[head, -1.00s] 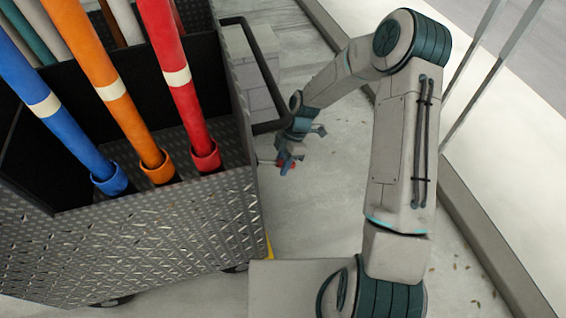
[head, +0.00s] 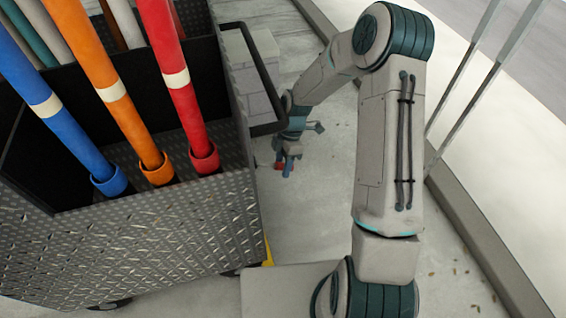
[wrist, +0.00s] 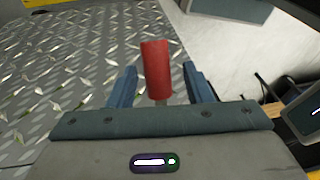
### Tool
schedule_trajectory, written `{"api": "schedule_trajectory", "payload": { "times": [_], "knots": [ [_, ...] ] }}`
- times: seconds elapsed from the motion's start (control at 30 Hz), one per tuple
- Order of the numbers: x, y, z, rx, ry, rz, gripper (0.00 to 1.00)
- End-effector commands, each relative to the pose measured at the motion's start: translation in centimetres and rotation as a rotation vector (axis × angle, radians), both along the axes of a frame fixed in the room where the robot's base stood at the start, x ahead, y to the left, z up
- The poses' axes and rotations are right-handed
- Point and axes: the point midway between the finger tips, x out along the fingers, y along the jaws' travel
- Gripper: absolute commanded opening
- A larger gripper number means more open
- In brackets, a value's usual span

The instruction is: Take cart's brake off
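The cart (head: 130,245) is a dark diamond-plate box on wheels at the left of the head view. A red cylindrical grip (wrist: 157,70), probably the brake handle, stands beside the cart's plate side in the wrist view. In the head view it is a small red spot (head: 279,166), partly hidden by my fingers. My gripper (wrist: 160,82) is open, with one blue finger on each side of the red grip and a visible gap at both sides. In the head view my gripper (head: 288,164) is low beside the cart, below its push handle (head: 268,70).
Blue (head: 60,120), orange (head: 120,95) and red (head: 183,90) poles stand in the cart. Pale blocks (head: 250,75) lie behind the push handle. A kerb (head: 470,220) and glass panels run along the right.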

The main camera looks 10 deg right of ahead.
Motion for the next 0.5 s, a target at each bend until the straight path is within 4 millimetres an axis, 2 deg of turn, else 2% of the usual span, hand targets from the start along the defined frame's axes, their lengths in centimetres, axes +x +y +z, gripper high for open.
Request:
{"api": "schedule_trajectory", "payload": {
  "times": [0.17, 0.27, 0.5],
  "knots": [
    [0.1, 0.0, 0.4, 0.000, -0.001, 0.001, 0.46],
    [0.4, -0.3, 1.4, -0.001, -0.002, 0.000, 0.46],
    [1.7, -1.4, 6.4, -0.001, -0.005, -0.002, 0.46]
  ]
}}
